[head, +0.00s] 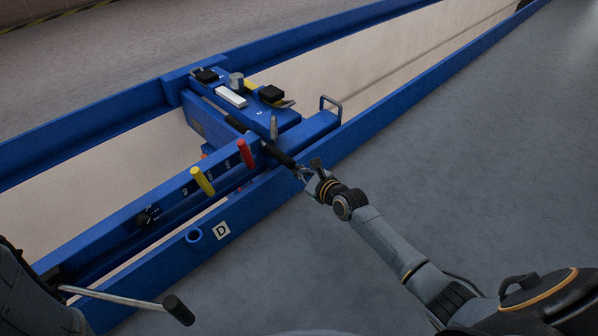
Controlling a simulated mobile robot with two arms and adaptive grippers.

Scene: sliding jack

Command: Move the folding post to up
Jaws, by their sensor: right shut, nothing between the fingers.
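The blue sliding jack (200,125) spans the blue rails of a pit. A dark bar (278,154) sticks out from its near side, sloping down toward my right gripper (306,170). My right gripper is shut and empty, with its fingertips close to the bar's end; I cannot tell whether they touch it. A short grey upright piece (273,128) stands beside the bar. I cannot tell for sure which part is the folding post. My left gripper is not in view.
A yellow handle (203,181), a red handle (245,153) and a black knob (147,216) sit on the jack's front panel. A metal rod with a black grip (178,309) juts out at lower left. Grey floor to the right is clear.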

